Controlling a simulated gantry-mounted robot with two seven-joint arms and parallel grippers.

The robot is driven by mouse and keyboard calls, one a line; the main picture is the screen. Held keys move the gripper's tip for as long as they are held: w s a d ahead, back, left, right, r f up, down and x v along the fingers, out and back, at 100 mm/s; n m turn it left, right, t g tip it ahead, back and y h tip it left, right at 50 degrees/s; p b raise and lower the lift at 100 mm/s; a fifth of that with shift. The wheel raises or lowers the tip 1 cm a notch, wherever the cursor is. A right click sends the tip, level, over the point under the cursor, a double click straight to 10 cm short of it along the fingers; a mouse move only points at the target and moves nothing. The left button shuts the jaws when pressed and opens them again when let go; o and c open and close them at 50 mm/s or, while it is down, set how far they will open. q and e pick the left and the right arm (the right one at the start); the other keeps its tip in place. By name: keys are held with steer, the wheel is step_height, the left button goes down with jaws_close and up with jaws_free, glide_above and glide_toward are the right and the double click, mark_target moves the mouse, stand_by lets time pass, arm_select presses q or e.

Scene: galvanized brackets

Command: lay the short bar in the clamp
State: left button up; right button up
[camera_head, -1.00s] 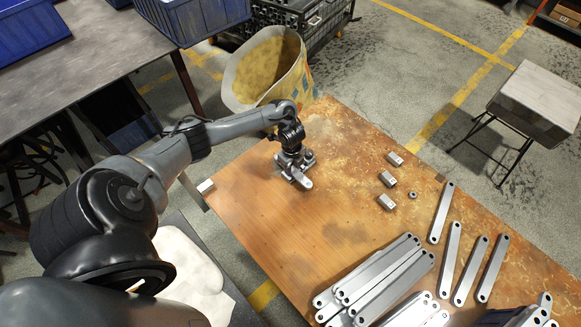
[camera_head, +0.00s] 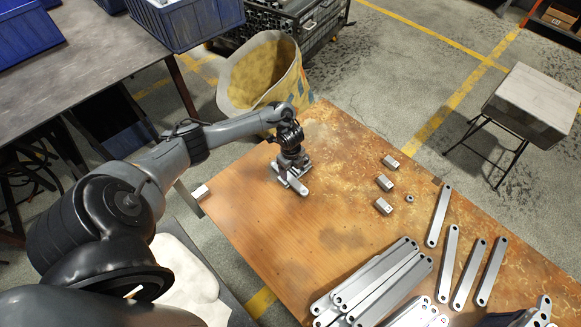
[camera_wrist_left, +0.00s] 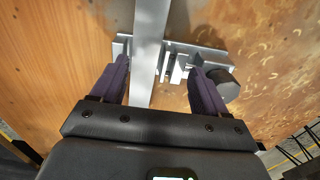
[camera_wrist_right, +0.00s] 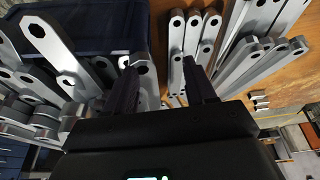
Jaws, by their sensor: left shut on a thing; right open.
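My left gripper (camera_wrist_left: 158,72) is shut on the short bar (camera_wrist_left: 148,45), a grey flat bar that runs lengthwise between the fingers. In the head view, the left gripper (camera_head: 291,165) hangs low at the table's far left part, and the bar's rounded end (camera_head: 298,188) sticks out below it. The metal clamp (camera_wrist_left: 212,56) lies right under the bar, crosswise to it, with a round dark knob at its right end. The gripper covers much of the clamp, and I cannot tell if bar and clamp touch. My right gripper (camera_wrist_right: 160,68) is open and empty above several bars.
Several long bars (camera_head: 375,280) are piled at the table's near edge, with others (camera_head: 450,262) lying apart to the right. Several small blocks (camera_head: 384,183) and a ring (camera_head: 409,198) lie mid-table. A blue bin (camera_wrist_right: 85,30) shows in the right wrist view.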

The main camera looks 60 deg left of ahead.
arm_select(q)
steer(key=f, duration=0.1)
steer(key=s+f, duration=0.1)
steer(key=shift+s+f+g, duration=0.3)
arm_select(e)
steer(key=shift+s+f, duration=0.1)
steer(key=shift+f, duration=0.3)
arm_select(q)
steer(key=shift+w+r+p, duration=0.15)
steer(key=shift+r+p, duration=0.25)
steer(key=shift+r, duration=0.15)
steer(key=r+p, duration=0.1)
steer(key=r, duration=0.1)
steer(key=r+p, duration=0.1)
steer(key=r, duration=0.1)
steer(key=r+p, duration=0.1)
steer(key=r, duration=0.1)
steer(key=shift+d, duration=0.25)
step_height(320, 180, up, 6)
steer(key=w+p, duration=0.1)
steer(key=p, duration=0.2)
steer(key=shift+a+r, duration=0.15)
steer(key=shift+a, duration=0.1)
arm_select(e)
step_height(320, 180, up, 7)
steer(key=shift+s+d, duration=0.25)
arm_select(q)
steer(key=shift+s, duration=0.1)
